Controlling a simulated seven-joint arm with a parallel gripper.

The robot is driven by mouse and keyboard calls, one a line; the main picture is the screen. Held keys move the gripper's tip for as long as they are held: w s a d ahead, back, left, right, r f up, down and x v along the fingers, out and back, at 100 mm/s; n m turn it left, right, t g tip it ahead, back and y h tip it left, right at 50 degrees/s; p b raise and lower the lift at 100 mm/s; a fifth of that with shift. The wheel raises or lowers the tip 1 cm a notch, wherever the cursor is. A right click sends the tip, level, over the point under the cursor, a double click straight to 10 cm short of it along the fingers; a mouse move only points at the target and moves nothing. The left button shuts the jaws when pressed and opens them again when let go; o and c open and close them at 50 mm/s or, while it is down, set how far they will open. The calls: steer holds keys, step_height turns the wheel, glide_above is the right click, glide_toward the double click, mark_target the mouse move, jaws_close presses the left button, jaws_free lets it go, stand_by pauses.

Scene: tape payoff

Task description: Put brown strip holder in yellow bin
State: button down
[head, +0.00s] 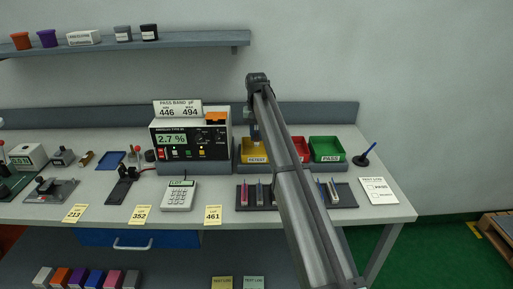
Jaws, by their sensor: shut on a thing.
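The yellow bin (253,157) stands on the bench right of the tester, at the left end of a row of three bins. My gripper (256,136) is just above the yellow bin, partly hidden by my arm. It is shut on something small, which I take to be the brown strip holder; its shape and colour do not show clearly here. I cannot tell whether the held thing touches the bin.
A red bin and a green bin (326,149) stand right of the yellow one. The tester (190,138) stands close on the left. A dark rack (341,196) with several upright strips is in front. A small brown piece (87,158) lies far left.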

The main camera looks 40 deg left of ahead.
mark_target(256, 153)
steer(key=shift+f, duration=2.75)
steer(key=shift+f, duration=0.15)
steer(key=c, duration=1)
jaws_free()
step_height(256, 153, up, 12)
steer(key=shift+r, duration=0.15)
